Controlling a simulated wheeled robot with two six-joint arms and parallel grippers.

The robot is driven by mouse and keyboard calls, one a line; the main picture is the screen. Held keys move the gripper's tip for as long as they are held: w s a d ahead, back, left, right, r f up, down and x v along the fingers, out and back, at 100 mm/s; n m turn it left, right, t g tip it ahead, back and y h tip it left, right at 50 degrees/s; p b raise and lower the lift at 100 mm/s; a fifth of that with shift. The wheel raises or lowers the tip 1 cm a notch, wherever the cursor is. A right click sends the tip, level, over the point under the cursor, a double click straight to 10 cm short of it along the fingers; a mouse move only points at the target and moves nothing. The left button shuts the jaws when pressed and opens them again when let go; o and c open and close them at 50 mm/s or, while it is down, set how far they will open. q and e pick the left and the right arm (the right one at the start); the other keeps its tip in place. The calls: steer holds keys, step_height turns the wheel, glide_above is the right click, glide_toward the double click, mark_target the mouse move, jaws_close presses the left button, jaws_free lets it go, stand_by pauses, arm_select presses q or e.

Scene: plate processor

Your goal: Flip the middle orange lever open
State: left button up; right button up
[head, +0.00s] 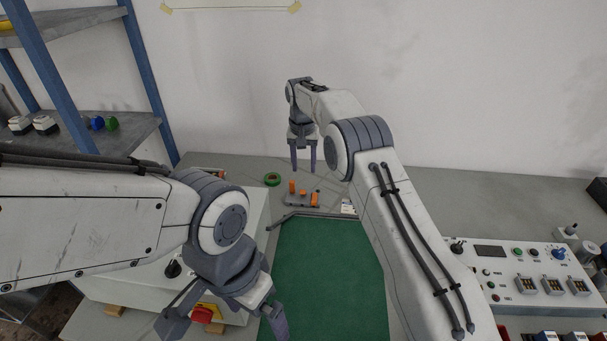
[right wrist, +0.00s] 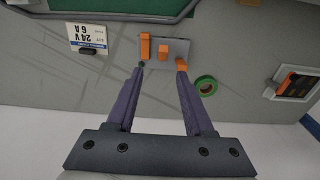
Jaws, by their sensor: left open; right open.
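A small grey lever block (head: 290,200) with three orange levers lies on the table behind the green mat. The middle orange lever (head: 303,192) also shows in the right wrist view (right wrist: 163,49), between the other two levers. My right gripper (head: 303,170) is open and empty, pointing down above the block. In the right wrist view its fingertips (right wrist: 161,68) lie to either side of the middle lever in the picture; whether they touch anything cannot be told. My left gripper (head: 222,320) is open and empty at the lower left, far from the levers.
A green tape roll (head: 272,179) lies left of the block. The green mat (head: 330,270) is in front, with a dark bar along its back edge. A red button (head: 203,314) shows near my left gripper. A control panel (head: 520,262) stands at right.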

mark_target(303, 192)
steer(key=shift+s+a+t+p, duration=0.55)
steer(key=shift+s+t+p, duration=1.2)
steer(key=shift+s+t, duration=0.2)
steer(key=p+x, duration=0.3)
steer(key=x, duration=0.8)
steer(key=shift+s+d, duration=0.15)
steer(key=shift+s, duration=0.05)
jaws_close()
